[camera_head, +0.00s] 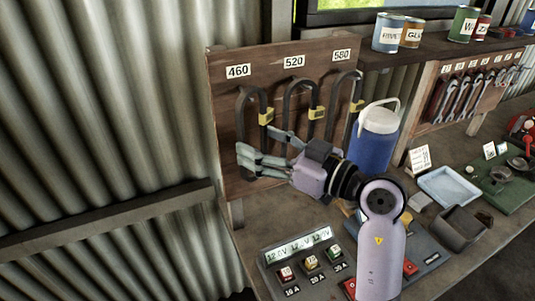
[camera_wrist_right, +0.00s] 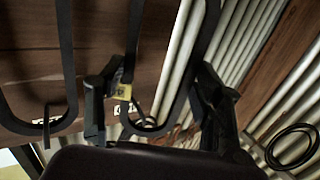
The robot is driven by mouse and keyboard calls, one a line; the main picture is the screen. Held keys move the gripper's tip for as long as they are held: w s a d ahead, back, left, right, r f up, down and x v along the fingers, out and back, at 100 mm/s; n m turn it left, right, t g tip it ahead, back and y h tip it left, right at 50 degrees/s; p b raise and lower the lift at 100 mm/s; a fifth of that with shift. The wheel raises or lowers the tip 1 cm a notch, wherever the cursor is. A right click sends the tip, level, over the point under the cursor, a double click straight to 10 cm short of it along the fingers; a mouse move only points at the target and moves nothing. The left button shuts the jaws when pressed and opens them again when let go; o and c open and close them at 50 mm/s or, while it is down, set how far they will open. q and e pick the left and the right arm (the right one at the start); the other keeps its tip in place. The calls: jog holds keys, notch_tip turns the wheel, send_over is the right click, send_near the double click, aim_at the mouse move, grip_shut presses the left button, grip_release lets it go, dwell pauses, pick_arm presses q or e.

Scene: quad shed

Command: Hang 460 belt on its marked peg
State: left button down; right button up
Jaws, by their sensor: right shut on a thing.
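The 460 belt (camera_head: 241,108) is a black loop with a yellow tag, upright under the 460 label (camera_head: 238,71) on the brown peg board (camera_head: 226,150). My right gripper (camera_head: 262,155) is shut on its lower part. In the right wrist view, the belt (camera_wrist_right: 205,45) passes between the two fingers (camera_wrist_right: 155,105), with the yellow tag beside one finger. A dark, peg-like piece (camera_wrist_right: 137,112) shows inside the loop's curved end. I cannot tell whether the belt rests on it. My left gripper is out of view.
The 520 belt (camera_head: 287,105) and 580 belt (camera_head: 331,105) hang close on the right. A blue jug (camera_head: 374,145) stands beside the board. A switch box (camera_head: 300,250) lies on the bench below. Corrugated wall (camera_head: 110,100) fills the left.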

jog(key=shift+w+a+f+b, duration=0.1)
jog(key=shift+w+a+b, duration=0.2)
jog(key=shift+w, duration=0.2)
jog(key=shift+w+a+b, duration=0.15)
jog(key=shift+w+b, duration=0.25)
jog(key=shift+w, duration=0.05)
jog(key=shift+w+a+p, duration=0.1)
jog(key=shift+w+p, duration=0.1)
jog(key=shift+p, duration=0.3)
jog(key=shift+w+f, duration=0.15)
jog(key=shift+w, duration=0.05)
jog(key=shift+w+a+f+p, duration=0.1)
jog(key=shift+f+p, duration=0.15)
jog(key=shift+p, duration=0.55)
jog(key=shift+f, duration=0.1)
jog(key=o, duration=1.2)
jog(key=shift+o, duration=0.2)
